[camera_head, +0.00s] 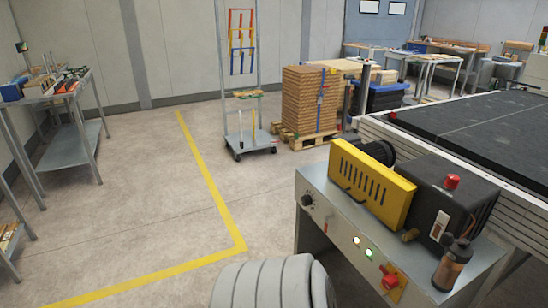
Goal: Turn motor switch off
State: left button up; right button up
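The roller coater's control end stands at the lower right. A black box (446,200) on its top carries a red button (452,181) and a small pale rocker-like switch (439,224) on its front. On the metal panel (335,218) below are a black knob (307,200), two lit indicator lamps (362,246) and a red rotary switch (390,282) on a yellow-orange plate. No label is readable, so I cannot tell which control is the motor switch or its position. Neither of my grippers is in view.
A yellow vented cover (370,186) and a brown-and-black bottle (453,263) sit on the machine top. The black conveyor bed (480,130) extends behind. Open floor (150,190) with a yellow line lies left. A wheeled rack (247,135) and stacked boards (309,100) stand farther back.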

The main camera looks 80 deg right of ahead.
aim_at(389, 282)
jog(key=z, duration=3.65)
jog(key=i+j+z, duration=0.2)
jog(key=j, duration=0.25)
jog(key=i+j+z, duration=0.2)
jog(key=j, duration=0.3)
jog(key=j+z, duration=0.15)
jog(key=j, duration=0.35)
jog(key=i+j+z, duration=0.2)
jog(key=j, duration=0.35)
jog(key=k, duration=0.1)
